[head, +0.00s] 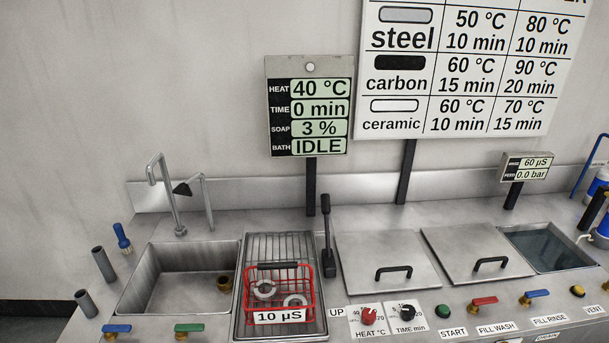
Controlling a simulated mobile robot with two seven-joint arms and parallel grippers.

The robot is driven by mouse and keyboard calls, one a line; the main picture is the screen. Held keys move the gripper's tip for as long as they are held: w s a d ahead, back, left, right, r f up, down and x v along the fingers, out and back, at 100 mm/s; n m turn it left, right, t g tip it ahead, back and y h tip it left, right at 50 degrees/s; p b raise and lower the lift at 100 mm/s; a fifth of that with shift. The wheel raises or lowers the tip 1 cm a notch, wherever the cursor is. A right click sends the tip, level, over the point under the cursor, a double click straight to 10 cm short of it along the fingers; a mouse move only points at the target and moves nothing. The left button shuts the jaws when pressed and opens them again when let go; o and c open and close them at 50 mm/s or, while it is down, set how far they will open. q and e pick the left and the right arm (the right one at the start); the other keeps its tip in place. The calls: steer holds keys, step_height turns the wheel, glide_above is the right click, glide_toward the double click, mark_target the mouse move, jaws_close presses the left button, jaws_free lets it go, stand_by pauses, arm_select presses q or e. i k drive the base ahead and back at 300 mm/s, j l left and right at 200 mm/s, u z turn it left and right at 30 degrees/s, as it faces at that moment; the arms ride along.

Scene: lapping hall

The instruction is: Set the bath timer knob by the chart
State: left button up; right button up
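The black time knob (406,311) sits on a white dial plate marked TIME min at the front edge of the steel counter. The red heat knob (368,315) is just left of it, marked HEAT °C. The display (310,107) reads heat 40 °C, time 0 min, soap 3 %, bath IDLE. The wall chart (458,70) has rows for steel, carbon and ceramic, with two columns of temperatures and minutes; its headings are cut off at the top. A red basket (277,296) labelled 10 µS holds pale rings on a grate. Neither gripper is in view.
A sink (178,278) with taps is at the left. Two lidded baths (388,262) (478,252) and an open water bath (547,246) are at the right. A black lever (327,235) stands behind the knobs. A green start button (442,311) and several coloured valve handles line the front.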

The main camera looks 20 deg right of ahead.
mark_target(407, 311)
steer(key=z, duration=1.3)
